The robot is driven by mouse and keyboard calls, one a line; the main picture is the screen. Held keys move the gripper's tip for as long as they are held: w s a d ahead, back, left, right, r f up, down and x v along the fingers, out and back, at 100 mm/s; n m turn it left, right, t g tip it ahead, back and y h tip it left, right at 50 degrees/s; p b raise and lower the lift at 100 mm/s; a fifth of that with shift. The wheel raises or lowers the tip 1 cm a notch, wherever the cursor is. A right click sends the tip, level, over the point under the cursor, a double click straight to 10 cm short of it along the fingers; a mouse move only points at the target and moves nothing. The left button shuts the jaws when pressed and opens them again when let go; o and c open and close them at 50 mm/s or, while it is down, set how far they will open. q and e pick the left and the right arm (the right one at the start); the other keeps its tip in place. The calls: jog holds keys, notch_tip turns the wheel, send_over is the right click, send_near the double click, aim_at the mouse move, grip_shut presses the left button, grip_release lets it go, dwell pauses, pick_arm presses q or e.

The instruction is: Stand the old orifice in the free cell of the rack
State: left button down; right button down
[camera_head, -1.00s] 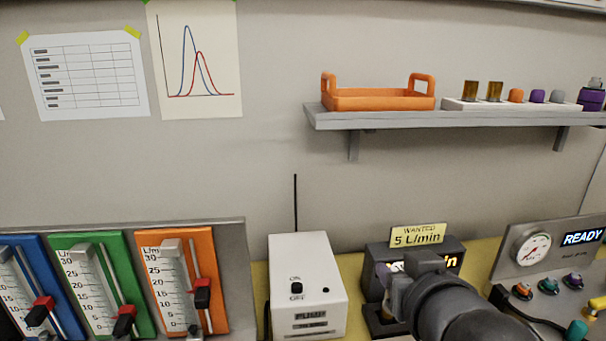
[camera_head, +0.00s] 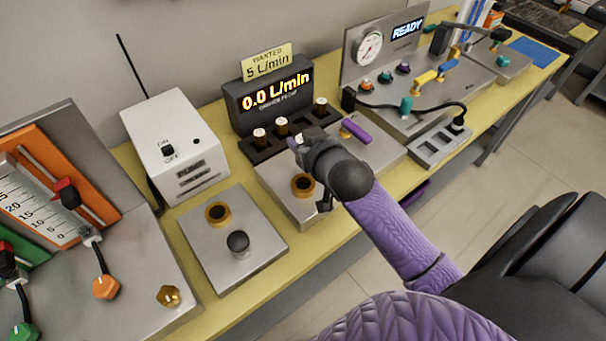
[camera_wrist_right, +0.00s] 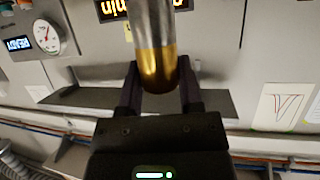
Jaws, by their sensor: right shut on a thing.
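My right gripper (camera_head: 300,143) is shut on the old orifice in front of the flow display. In the right wrist view the old orifice (camera_wrist_right: 155,50), a cylinder with a silver body and a brass end, is between the two fingers (camera_wrist_right: 158,85). In the head view the gripper mostly hides it. The black rack (camera_head: 262,153) stands at the foot of the display, with white-topped pieces in several cells. A gap shows between the middle and right pieces; my gripper is just in front of it. My left gripper is out of view.
The display (camera_head: 270,96) reads 0.0 L/min. A white pump box (camera_head: 172,145) is left of the rack. A metal plate (camera_head: 275,185) with a brass ring (camera_head: 303,186) and a purple lever (camera_head: 356,131) lies in front. A grey multi-cell tray (camera_head: 440,145) is to the right.

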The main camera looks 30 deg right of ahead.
notch_tip(320, 180, down, 9)
jog(key=b, duration=0.3)
jog(key=shift+b, duration=0.3)
jog(key=shift+f, duration=0.3)
jog(key=shift+f, duration=0.15)
jog(key=shift+c, duration=1.3)
grip_release()
